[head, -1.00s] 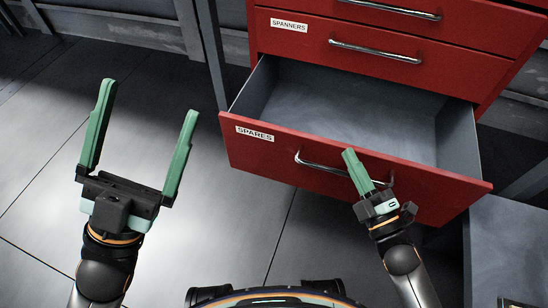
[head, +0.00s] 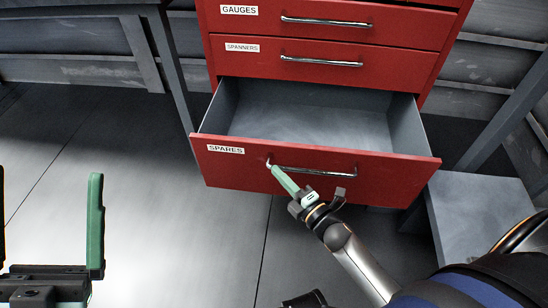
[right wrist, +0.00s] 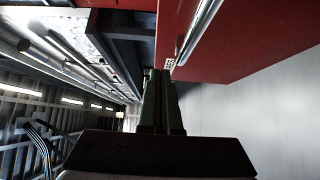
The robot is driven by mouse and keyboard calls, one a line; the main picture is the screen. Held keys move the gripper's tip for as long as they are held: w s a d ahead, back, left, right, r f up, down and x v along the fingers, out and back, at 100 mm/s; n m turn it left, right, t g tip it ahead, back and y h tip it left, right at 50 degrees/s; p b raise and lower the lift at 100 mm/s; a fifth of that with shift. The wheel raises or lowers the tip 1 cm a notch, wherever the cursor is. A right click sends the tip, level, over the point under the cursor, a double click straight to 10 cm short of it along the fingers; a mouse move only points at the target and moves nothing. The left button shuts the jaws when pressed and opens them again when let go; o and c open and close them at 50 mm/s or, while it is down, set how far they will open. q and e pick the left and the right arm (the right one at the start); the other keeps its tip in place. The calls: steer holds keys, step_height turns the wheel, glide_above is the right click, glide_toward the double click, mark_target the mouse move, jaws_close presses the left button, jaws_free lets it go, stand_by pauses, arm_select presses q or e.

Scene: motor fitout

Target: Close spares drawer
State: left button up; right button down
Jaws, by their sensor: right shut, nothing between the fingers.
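The red spares drawer (head: 384,178), labelled SPARES, is pulled open at the bottom of the red cabinet in the head view. Its grey inside looks empty. A chrome handle (head: 315,171) runs across its front. My right gripper (head: 273,169) is shut, with its green fingertips at the left end of the handle, close to the drawer front; I cannot tell if they touch. In the right wrist view the shut fingers (right wrist: 162,100) point at the red front beside the handle (right wrist: 198,30). My left gripper (head: 50,225) is open and empty at the lower left, partly cut off.
The SPANNERS drawer (head: 390,68) and the GAUGES drawer (head: 400,30) above are shut. A grey low surface (head: 475,215) stands right of the open drawer. Clear grey floor (head: 130,170) lies to the left.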

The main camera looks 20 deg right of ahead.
mark_target(266, 147)
steer(key=w, duration=0.3)
steer(key=w+b, duration=0.1)
steer(key=w, duration=0.1)
steer(key=shift+w+d+f, duration=0.1)
steer(key=shift+w+d, duration=0.1)
steer(key=shift+d, duration=0.2)
arm_select(q)
steer(key=shift+f, duration=0.8)
arm_select(e)
steer(key=shift+w+d, duration=0.3)
steer(key=shift+w, duration=0.2)
